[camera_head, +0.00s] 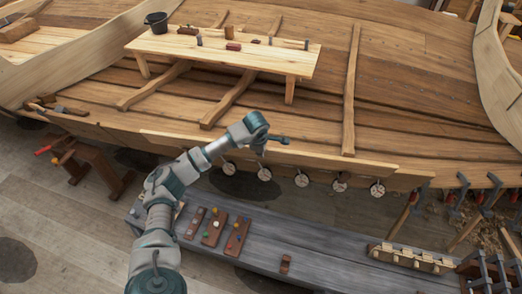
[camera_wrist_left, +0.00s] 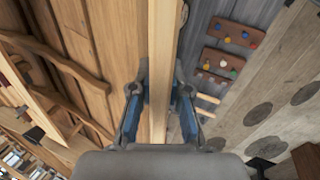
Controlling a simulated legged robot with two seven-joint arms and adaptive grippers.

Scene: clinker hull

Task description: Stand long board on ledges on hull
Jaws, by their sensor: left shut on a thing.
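The long board (camera_head: 340,160) is a pale plank running along the near edge of the hull (camera_head: 420,110). My left gripper (camera_head: 262,153) is shut on it near its middle. In the left wrist view the board (camera_wrist_left: 162,50) passes between the two blue-padded fingers of the gripper (camera_wrist_left: 159,100). Several round pale discs (camera_head: 301,180), perhaps the ledges, sit in a row just below the board. I cannot tell whether the board touches them. My right gripper is not in view.
A grey bench (camera_head: 320,240) with pegged blocks (camera_head: 213,227) lies in front. Clamps (camera_head: 462,190) stand at the right. A sawhorse (camera_head: 95,160) is at the left.

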